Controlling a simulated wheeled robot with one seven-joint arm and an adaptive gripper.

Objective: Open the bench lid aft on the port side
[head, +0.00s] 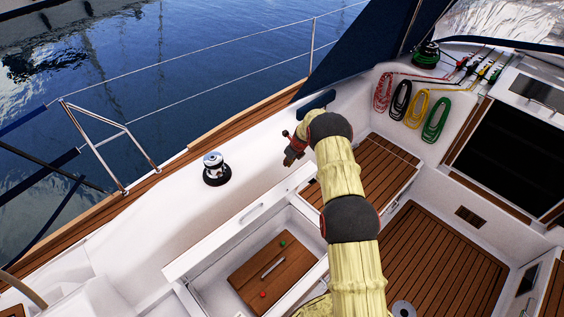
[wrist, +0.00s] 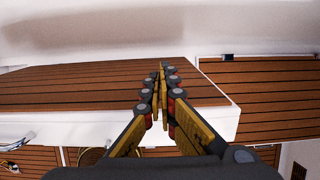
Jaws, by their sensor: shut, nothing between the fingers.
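The aft port bench lid shows in the head view as a long white panel (head: 230,222) with a slot in it. It stands raised along the outboard side of the open bench locker (head: 205,288). Inside lies a brown wooden board (head: 245,273) with a pale bar and small red and green round pieces. My gripper (head: 289,158) is near the forward end of the lid, by the white coaming. In the wrist view its fingers (wrist: 161,75) are shut and empty, over a slatted teak panel with a white edge (wrist: 90,85). I cannot tell whether they touch it.
A winch (head: 216,170) stands on the coaming aft of my gripper. The forward bench seat (head: 385,165) is to the right, with coloured ropes (head: 417,105) hanging beyond. Rails and lifelines run outboard.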

